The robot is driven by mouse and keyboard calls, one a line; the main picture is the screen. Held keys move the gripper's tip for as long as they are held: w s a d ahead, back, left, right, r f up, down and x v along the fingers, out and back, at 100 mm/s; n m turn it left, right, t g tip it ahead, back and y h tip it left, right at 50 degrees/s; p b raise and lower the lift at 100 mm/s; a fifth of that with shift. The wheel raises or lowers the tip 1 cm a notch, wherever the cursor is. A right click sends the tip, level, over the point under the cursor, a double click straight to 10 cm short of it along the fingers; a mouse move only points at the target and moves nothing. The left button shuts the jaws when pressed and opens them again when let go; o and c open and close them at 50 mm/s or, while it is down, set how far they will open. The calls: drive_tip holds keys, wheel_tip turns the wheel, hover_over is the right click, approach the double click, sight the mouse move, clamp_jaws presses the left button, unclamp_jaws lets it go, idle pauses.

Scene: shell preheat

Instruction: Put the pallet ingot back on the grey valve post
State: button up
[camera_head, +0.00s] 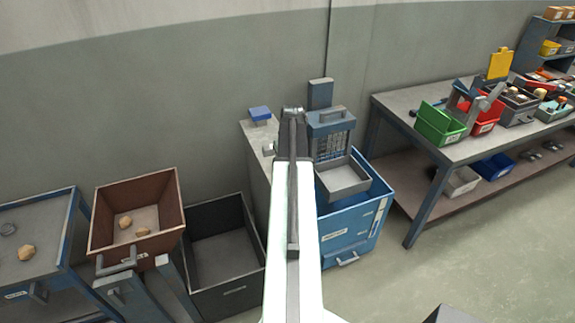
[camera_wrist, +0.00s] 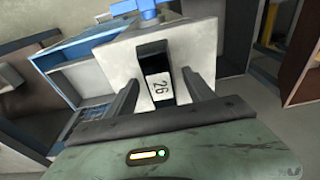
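The grey valve post (camera_head: 253,155) stands against the wall in the middle of the head view, with a blue piece (camera_head: 260,113) and a small grey piece (camera_head: 268,150) on top. In the wrist view its pale top (camera_wrist: 112,62) lies below my gripper (camera_wrist: 160,79), with blue valve parts (camera_wrist: 145,8) at the upper edge. A dark block (camera_wrist: 152,50) with a white "26" label, likely the pallet ingot, is between my two fingers. The fingers are apart, with visible gaps beside the block. I cannot tell whether it rests on the top. In the head view my arm hides the gripper.
A blue cabinet (camera_head: 350,228) with a grey tray (camera_head: 342,178) stands right of the post. A dark open bin (camera_head: 228,285) and a brown bin (camera_head: 135,200) are to the left. A workbench (camera_head: 400,100) with coloured bins is at the right.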

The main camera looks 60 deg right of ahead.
drive_tip(key=shift+r, duration=0.1)
wheel_tip(320, 180, up, 12)
drive_tip(key=s+a+p, duration=0.1)
drive_tip(key=p, duration=1.1)
drive_tip(key=shift+s, duration=0.25)
drive_tip(key=w+a+n, duration=0.2)
drive_tip(key=w+a, duration=0.6)
drive_tip(key=a, duration=0.5)
drive_tip(key=w+a+n, duration=0.2)
drive_tip(key=w+a, duration=0.7)
drive_tip(key=a, duration=0.4)
drive_tip(key=a+n+g+y, duration=0.1)
drive_tip(key=a+n, duration=0.2)
drive_tip(key=a, duration=2.8)
drive_tip(key=shift+w+a, duration=0.2)
drive_tip(key=shift+a, duration=0.15)
